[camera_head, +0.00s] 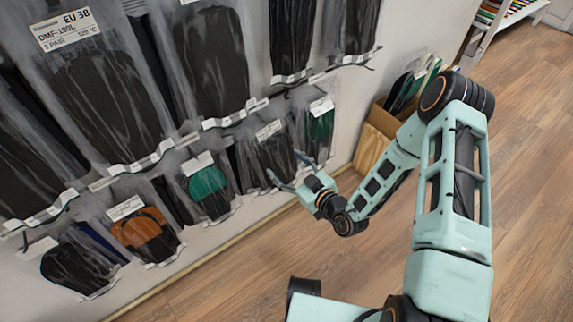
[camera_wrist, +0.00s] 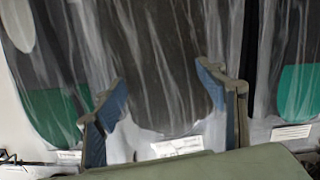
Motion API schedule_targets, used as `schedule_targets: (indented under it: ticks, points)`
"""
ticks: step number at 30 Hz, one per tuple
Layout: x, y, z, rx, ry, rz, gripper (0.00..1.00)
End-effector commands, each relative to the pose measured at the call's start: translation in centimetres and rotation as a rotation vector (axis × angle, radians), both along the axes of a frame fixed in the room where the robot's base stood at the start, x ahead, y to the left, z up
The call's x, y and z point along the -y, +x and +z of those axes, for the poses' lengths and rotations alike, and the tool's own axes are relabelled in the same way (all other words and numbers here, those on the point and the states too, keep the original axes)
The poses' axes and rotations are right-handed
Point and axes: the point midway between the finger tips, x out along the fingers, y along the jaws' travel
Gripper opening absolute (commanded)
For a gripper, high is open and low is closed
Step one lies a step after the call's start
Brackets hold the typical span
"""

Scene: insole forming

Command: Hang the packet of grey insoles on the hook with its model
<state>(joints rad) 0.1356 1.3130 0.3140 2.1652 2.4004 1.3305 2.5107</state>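My gripper (camera_head: 287,168) is in front of the lower row of hanging packets, its two fingers spread apart. A packet of dark grey insoles (camera_head: 264,160) hangs right by the fingers, between two packets with green insoles. In the wrist view the blue-grey fingers (camera_wrist: 167,103) stand on either side of this grey packet (camera_wrist: 165,60), with nothing seen clamped between them. Its white label (camera_wrist: 177,147) shows at the bottom of that view. I cannot tell whether the fingers touch the film. Other dark grey or black packets (camera_head: 212,60) hang in the upper row; the hooks are mostly hidden.
Green packets hang at left (camera_head: 207,183) and right (camera_head: 319,122) of the grey one. An orange-brown packet (camera_head: 143,230) hangs farther left. A cardboard box (camera_head: 372,145) with insoles stands on the floor by the wall. The wooden floor (camera_head: 250,275) is open in front.

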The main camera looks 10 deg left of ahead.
Motion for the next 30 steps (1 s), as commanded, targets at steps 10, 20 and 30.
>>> schedule_targets:
  ticks: [10, 20, 30]
  points:
    - [0.0, 0.0, 0.0, -0.001, -0.001, 0.000, 0.80]
    - [2.7, -2.2, 0.8, -0.004, -0.001, -0.004, 0.80]
    - [7.5, -6.4, 2.3, -0.002, -0.002, -0.003, 0.80]
